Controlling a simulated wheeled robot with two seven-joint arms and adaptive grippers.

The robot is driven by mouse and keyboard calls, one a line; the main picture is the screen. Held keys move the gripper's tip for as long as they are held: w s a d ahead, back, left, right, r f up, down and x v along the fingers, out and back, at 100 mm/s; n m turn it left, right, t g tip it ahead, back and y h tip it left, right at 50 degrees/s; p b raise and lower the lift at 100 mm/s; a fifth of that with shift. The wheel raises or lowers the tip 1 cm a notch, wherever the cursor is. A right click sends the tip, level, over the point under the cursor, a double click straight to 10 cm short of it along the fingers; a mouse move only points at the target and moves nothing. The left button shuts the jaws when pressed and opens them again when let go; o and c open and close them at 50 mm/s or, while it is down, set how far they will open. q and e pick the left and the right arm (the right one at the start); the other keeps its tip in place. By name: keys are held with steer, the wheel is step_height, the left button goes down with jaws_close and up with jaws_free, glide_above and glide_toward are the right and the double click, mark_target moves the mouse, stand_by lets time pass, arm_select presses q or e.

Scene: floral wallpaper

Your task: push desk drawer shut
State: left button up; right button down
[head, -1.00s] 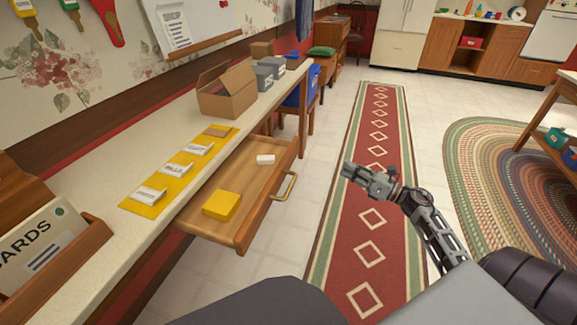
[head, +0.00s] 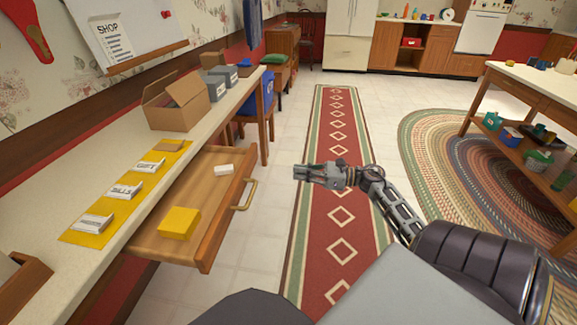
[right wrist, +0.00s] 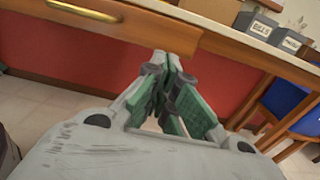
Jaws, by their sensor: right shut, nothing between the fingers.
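The desk drawer (head: 217,231) is pulled open from under the long desk (head: 60,205) on the left of the head view. It has a brass handle (head: 245,194) on its front and holds a yellow block (head: 179,223) and a small white block (head: 223,170). In the right wrist view the drawer front (right wrist: 150,22) and handle (right wrist: 84,10) show at the top left. My right gripper (head: 299,172) is shut and empty, to the right of the drawer and apart from the handle, over the red runner. It also shows in the right wrist view (right wrist: 160,58). My left gripper is not in view.
On the desk stand an open cardboard box (head: 178,104), grey bins (head: 214,88) and a yellow mat (head: 75,236) with labels. A blue chair (head: 262,100) stands beyond the drawer. A shelved table (head: 535,85) is at right.

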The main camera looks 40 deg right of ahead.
steer(key=b, duration=0.3)
glide_toward(253, 167)
steer(key=x, duration=0.5)
steer(key=shift+s+a+r, duration=0.1)
steer(key=shift+a, duration=0.15)
steer(key=shift+x, duration=0.8)
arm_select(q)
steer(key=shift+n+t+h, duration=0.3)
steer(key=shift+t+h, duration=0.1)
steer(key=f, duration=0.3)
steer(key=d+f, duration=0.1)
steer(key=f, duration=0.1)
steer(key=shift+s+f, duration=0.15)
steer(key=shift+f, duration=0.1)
arm_select(e)
steer(key=shift+a, duration=0.1)
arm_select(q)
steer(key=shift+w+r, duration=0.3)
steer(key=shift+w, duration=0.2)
arm_select(e)
steer(key=shift+w+a, duration=0.1)
steer(key=shift+w, duration=0.15)
